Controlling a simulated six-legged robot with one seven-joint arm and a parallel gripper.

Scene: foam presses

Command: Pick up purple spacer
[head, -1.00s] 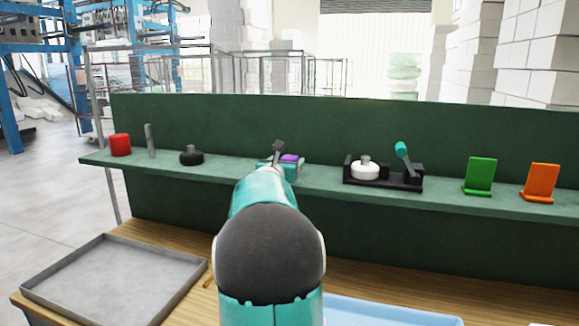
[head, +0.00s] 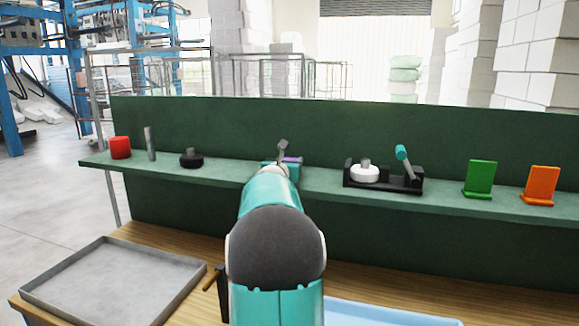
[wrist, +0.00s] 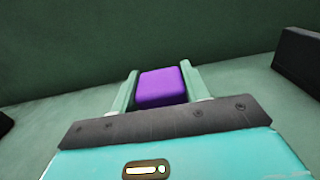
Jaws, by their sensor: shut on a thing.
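The purple spacer (wrist: 161,87) is a small rounded block between the two fingers of my gripper (wrist: 160,84) in the wrist view. The fingers touch its left and right sides, and the gripper is shut on it. In the head view a sliver of the purple spacer (head: 291,159) shows past my gripper (head: 283,160), over the green shelf (head: 320,182). My arm hides most of it there. I cannot tell whether the spacer still rests on the shelf.
Right are a black press (head: 395,184) with a white puck, a green stand (head: 480,178) and an orange stand (head: 541,184). A grey tray (head: 110,238) lies below.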

